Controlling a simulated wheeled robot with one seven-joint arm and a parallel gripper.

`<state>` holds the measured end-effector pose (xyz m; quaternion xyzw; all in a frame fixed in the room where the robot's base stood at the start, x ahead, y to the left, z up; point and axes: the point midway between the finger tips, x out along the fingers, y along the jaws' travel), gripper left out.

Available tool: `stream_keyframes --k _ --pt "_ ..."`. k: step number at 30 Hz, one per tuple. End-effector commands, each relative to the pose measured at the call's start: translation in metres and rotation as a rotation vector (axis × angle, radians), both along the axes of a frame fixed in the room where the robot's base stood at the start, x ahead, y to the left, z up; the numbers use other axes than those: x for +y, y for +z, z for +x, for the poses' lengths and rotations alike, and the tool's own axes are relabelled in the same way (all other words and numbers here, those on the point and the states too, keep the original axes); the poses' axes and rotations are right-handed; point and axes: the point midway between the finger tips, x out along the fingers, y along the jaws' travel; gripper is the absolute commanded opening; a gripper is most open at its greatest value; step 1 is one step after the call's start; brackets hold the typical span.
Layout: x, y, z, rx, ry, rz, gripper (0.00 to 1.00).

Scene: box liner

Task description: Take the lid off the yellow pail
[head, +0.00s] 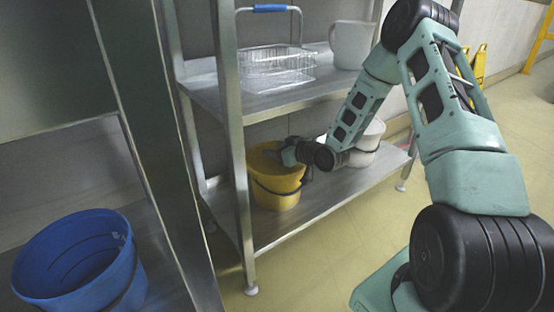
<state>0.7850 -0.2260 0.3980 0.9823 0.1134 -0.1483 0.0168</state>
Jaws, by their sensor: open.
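The yellow pail (275,190) stands upright on the lower shelf of the metal rack, near its left post. Its top (262,160) shows yellow and looks covered, but my gripper hides part of it, so I cannot clearly make out the lid's edge. My arm reaches in from the right between the two shelves. My gripper (277,154) is open at the top of the yellow pail, over its right side. It is too small to tell whether the fingers touch the lid.
A white pail (368,140) stands right of the yellow one, partly behind my arm. The upper shelf (290,97) is close overhead, with a wire basket (275,68) and a white container (351,45). A blue bucket (75,262) is at lower left. The floor in front (320,250) is clear.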

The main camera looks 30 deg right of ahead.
Motion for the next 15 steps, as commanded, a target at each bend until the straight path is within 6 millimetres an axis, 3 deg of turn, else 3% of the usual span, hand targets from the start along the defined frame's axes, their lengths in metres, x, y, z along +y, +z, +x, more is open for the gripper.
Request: stream_keyframes --k 1,6,15 --pt "0.0000 0.0003 -0.0001 0.000 0.000 0.000 0.48" --pt "-0.0001 0.0001 -0.0004 0.000 0.000 0.000 0.04" --pt "-0.0001 0.0008 -0.0005 0.000 0.000 -0.001 0.03"
